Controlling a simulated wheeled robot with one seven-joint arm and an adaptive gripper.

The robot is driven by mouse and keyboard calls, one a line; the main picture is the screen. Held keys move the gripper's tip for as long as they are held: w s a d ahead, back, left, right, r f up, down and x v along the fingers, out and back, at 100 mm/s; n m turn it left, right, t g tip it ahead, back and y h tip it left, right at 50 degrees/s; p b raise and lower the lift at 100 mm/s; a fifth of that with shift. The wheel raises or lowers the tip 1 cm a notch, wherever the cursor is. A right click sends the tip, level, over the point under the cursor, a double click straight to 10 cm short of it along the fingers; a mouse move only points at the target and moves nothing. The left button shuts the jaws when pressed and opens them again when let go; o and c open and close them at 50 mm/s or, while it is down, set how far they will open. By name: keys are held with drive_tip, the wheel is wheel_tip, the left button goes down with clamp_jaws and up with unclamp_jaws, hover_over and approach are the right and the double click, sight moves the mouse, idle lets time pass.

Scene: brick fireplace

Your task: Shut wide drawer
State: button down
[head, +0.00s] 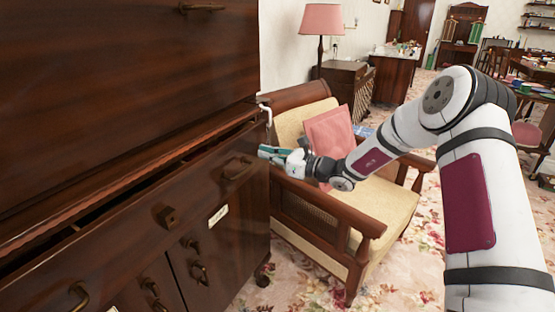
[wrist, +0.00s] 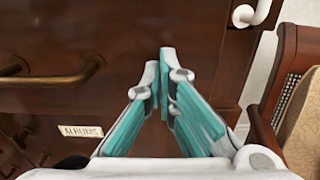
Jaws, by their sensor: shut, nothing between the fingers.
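The wide drawer (head: 200,190) is a dark wood drawer in the large cabinet at left in the head view. It is partly open, with a dark gap behind its front's top edge. It has a brass handle (head: 238,168) near its right end, another handle at lower left (head: 78,297) and a lock plate (head: 167,215) between. My gripper (head: 264,152), with teal fingers, is shut and empty by the drawer's right end. In the wrist view, the closed fingertips (wrist: 163,62) point at the dark wood, right of a brass handle (wrist: 50,74). Contact cannot be told.
A wooden armchair (head: 370,225) with a pink cushion (head: 330,140) stands close right of the cabinet, beneath my forearm. Below the drawer are cupboard doors, one with a white label (head: 218,215). A pink floor lamp (head: 321,20) stands behind. Flowered carpet (head: 300,285) is clear in front.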

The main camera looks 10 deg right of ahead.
sight(251, 149)
drive_tip(key=shift+w+a, duration=0.15)
drive_tip(key=shift+a, duration=0.1)
drive_tip(key=x, duration=0.4)
drive_tip(key=shift+w+a+b, duration=0.3)
drive_tip(key=shift+b, duration=0.05)
drive_tip(key=shift+a+r, duration=0.1)
